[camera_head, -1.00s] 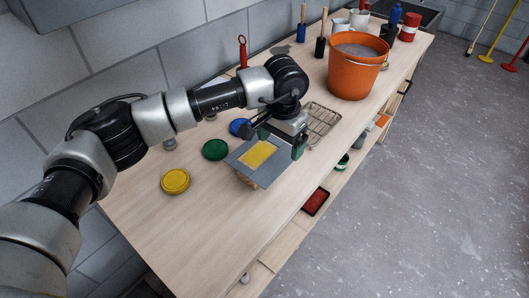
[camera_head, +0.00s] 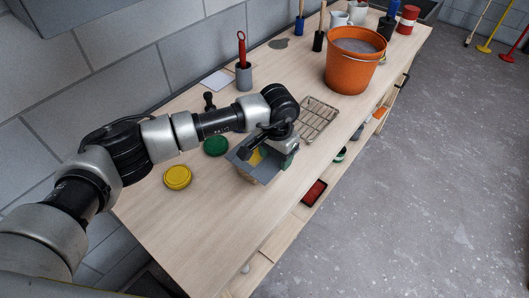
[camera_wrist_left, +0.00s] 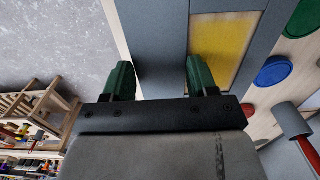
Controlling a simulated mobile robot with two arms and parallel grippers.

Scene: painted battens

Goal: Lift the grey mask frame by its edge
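The grey mask frame (camera_head: 264,175) is a flat plate with a yellow panel (camera_head: 256,157) showing in its window. It lies on a wooden block on the bench, partly hidden by my left gripper. My left gripper (camera_head: 273,150) is low over the frame's right side. In the left wrist view, my green fingers (camera_wrist_left: 158,66) are apart, with the frame's grey side strip (camera_wrist_left: 163,40) between them in the picture. One finger is over the strip's outer edge, the other beside the yellow window. I cannot tell whether they touch it. My right gripper is out of view.
A yellow lid (camera_head: 177,178) and a green lid (camera_head: 215,146) lie left of the frame. A wire rack (camera_head: 317,117) and an orange bucket (camera_head: 354,62) are beyond it. A grey cup (camera_head: 244,77) holds a red-handled tool. The bench's front is clear.

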